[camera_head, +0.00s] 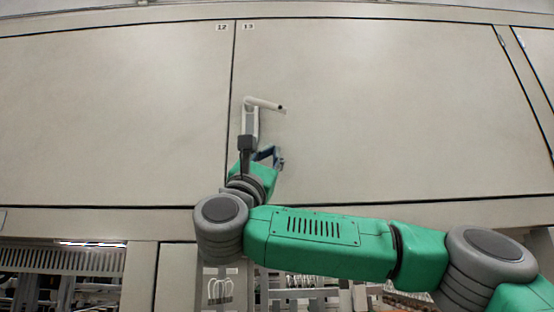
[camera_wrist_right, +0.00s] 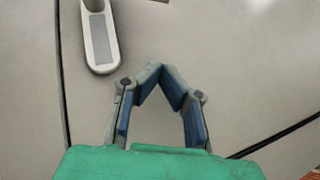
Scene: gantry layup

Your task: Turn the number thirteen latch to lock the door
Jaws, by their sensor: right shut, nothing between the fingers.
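The latch (camera_head: 250,118) is on the door panel (camera_head: 390,120) marked 13, close to the seam with panel 12. Its grey-white body is upright, and a lever arm at its top points right. Part of the latch (camera_wrist_right: 101,42) shows at the upper left of the right wrist view, with its rounded lower end visible. My right gripper (camera_head: 277,158) is just below the latch in the head view. In the wrist view the right gripper (camera_wrist_right: 160,72) has its blue-padded fingers meeting at the tips, empty and apart from the latch. My left gripper is not in view.
Panel 12 (camera_head: 110,110) lies left of the seam, flush with panel 13. A horizontal frame beam (camera_head: 80,222) runs below the panels. Under it are open bays with racks and cables (camera_head: 60,260). The panel face right of the latch is clear.

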